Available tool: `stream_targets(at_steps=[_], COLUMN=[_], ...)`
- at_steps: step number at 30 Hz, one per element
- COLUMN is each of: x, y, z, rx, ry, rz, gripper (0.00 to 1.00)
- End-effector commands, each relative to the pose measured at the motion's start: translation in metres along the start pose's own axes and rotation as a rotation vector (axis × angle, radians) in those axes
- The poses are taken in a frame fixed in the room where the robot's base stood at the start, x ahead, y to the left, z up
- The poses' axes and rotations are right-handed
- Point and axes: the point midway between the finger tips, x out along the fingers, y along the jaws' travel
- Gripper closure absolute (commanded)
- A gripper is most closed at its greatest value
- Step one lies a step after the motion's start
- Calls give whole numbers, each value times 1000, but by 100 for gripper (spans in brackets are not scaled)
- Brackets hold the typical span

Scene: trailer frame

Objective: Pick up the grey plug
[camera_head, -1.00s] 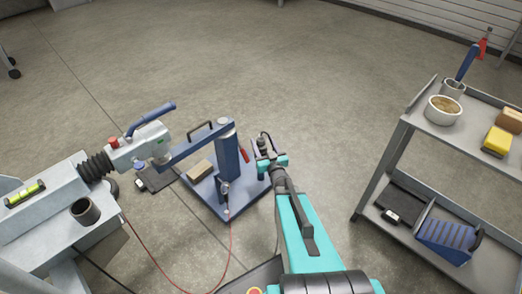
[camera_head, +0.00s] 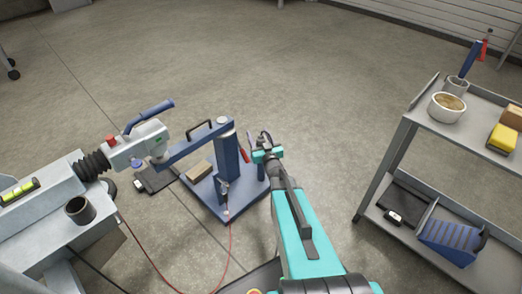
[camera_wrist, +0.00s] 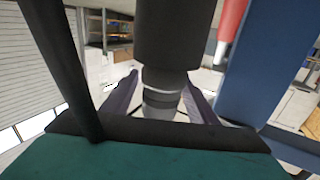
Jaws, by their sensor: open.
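A grey and black cylindrical piece, which looks like the grey plug (camera_wrist: 162,103), stands between my fingers in the wrist view. Its wide dark upper body narrows to a pale ring and a grey lower part. My gripper (camera_wrist: 162,88) is open, with one finger on each side of it; I cannot tell if they touch it. In the head view my gripper (camera_head: 265,149) is beside the blue stand (camera_head: 227,150), at the right edge of its base. The plug is too small and covered there to make out clearly.
The blue post (camera_wrist: 265,70) and a red handle (camera_wrist: 232,20) are close on the right in the wrist view. A wooden block (camera_head: 199,170) lies on the stand's base. A red cable (camera_head: 229,245) runs below. A grey shelf cart (camera_head: 395,150) stands right; floor behind is clear.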

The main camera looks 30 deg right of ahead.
Motion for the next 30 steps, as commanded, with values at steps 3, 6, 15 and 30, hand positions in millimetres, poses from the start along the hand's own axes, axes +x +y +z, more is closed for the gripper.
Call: stream_targets(at_steps=[3,6,15,30], x=[0,0,0,0], y=[0,0,0,0], z=[0,0,0,-8], rx=[0,0,0,0], ry=[0,0,0,1], rz=[0,0,0,0], gripper=[47,47,91,100])
